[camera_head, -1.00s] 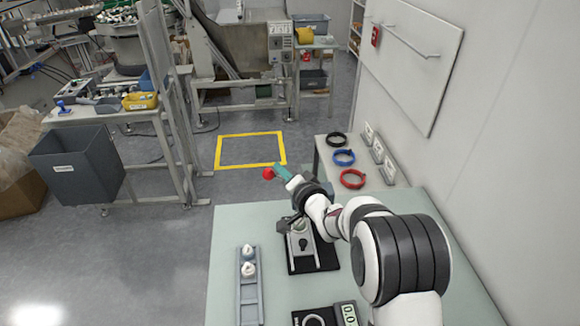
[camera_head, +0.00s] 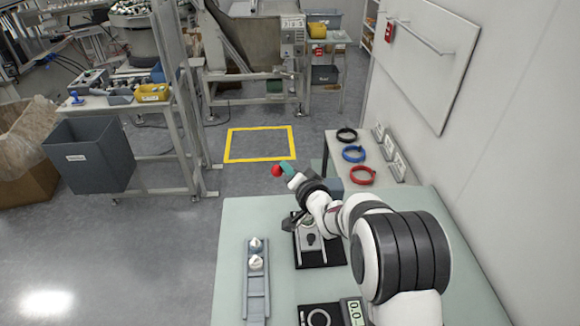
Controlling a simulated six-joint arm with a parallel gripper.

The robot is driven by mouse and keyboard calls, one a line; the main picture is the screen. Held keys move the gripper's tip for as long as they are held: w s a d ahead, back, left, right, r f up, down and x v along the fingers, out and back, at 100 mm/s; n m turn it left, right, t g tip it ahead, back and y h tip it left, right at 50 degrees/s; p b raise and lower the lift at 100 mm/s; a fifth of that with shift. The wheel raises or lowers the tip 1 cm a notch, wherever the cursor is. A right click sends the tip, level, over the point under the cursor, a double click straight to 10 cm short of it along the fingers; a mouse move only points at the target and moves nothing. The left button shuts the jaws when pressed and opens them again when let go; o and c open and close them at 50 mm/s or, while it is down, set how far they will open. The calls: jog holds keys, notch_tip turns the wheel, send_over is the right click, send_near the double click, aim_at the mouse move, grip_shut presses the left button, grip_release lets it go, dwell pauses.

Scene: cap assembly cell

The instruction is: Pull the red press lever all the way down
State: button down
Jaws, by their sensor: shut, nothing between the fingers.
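The red ball knob of the press lever (camera_head: 277,170) shows beyond the far edge of the work table, raised above the press. The lever's rod is mostly hidden behind my gripper. The press (camera_head: 310,241) stands on a black base on the table, partly covered by my arm. My gripper (camera_head: 287,168), with teal fingers, is shut and empty. Its fingertips are right beside the knob, on its right; I cannot tell whether they touch it.
A grey rack with white caps (camera_head: 256,262) is left of the press. Coloured rings (camera_head: 361,176) lie on a side table by the right wall.

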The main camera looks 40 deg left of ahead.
notch_tip(320, 180, down, 7)
jog(key=s+a+n+h, duration=0.1)
jog(key=n, duration=0.1)
jog(key=shift+s+a+r+t+h, duration=0.15)
jog(key=shift+s+a+t+h, duration=0.1)
jog(key=shift+s+t+h, duration=0.05)
dwell(0.3)
dwell(0.9)
jog(key=s+d+r, duration=0.4)
jog(key=d+r, duration=0.3)
jog(key=r, duration=0.1)
jog(key=shift+s, duration=0.4)
jog(key=shift+d, duration=0.1)
